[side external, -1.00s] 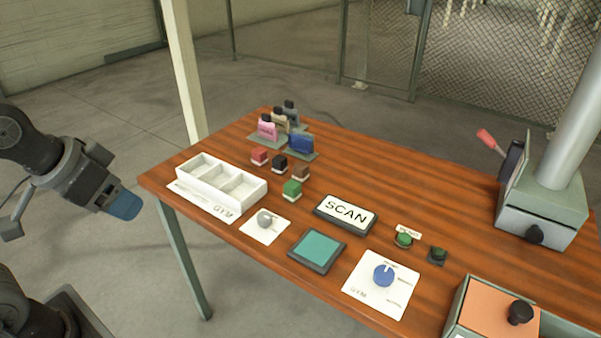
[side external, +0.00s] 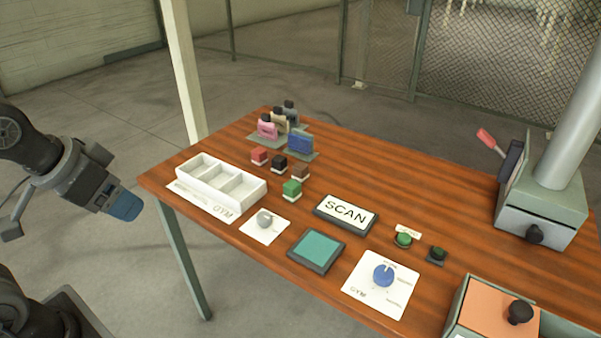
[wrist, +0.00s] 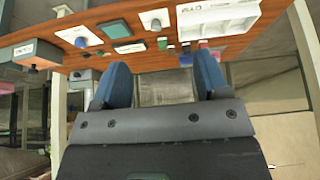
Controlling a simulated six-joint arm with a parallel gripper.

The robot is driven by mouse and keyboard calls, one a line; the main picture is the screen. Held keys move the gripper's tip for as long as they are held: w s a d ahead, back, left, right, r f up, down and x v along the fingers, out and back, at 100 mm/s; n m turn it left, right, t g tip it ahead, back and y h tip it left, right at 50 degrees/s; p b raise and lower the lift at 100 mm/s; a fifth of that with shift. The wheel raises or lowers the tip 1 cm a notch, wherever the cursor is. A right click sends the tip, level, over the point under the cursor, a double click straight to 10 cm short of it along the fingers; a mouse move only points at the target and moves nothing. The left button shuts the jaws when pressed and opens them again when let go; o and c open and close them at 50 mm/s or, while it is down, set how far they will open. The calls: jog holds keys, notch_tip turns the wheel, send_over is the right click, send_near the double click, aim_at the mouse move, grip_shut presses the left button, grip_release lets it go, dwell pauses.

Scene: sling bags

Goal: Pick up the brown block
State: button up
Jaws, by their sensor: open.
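The brown block (side external: 300,172) is a small cube with a pale base. It stands on the wooden table (side external: 420,190), right of the black block (side external: 279,163) and behind the green block (side external: 291,189). My gripper (side external: 123,205) hangs left of the table's left edge, well apart from the block. In the wrist view my gripper (wrist: 164,75) has its two blue fingers wide apart with nothing between them. The table shows at the top of that view, and I cannot pick out the brown block there.
A white three-compartment tray (side external: 222,181) stands between my gripper and the blocks. A red block (side external: 259,156) is beside the black one. Small bags, including a blue bag (side external: 301,144), stand behind. A SCAN sign (side external: 346,214) and a blue dial (side external: 384,275) are to the right.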

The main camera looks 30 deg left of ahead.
jog(key=shift+r, duration=0.1)
jog(key=w+r, duration=0.4)
jog(key=w, duration=0.9)
jog(key=g, duration=0.1)
send_over(297, 168)
jog(key=s, duration=0.5)
notch_tip(297, 168, down, 15)
jog(key=x, duration=0.8)
jog(key=shift+w+a+r, duration=0.1)
jog(key=shift+w, duration=0.05)
jog(key=shift+x, duration=3.25)
jog(key=shift+c, duration=0.3)
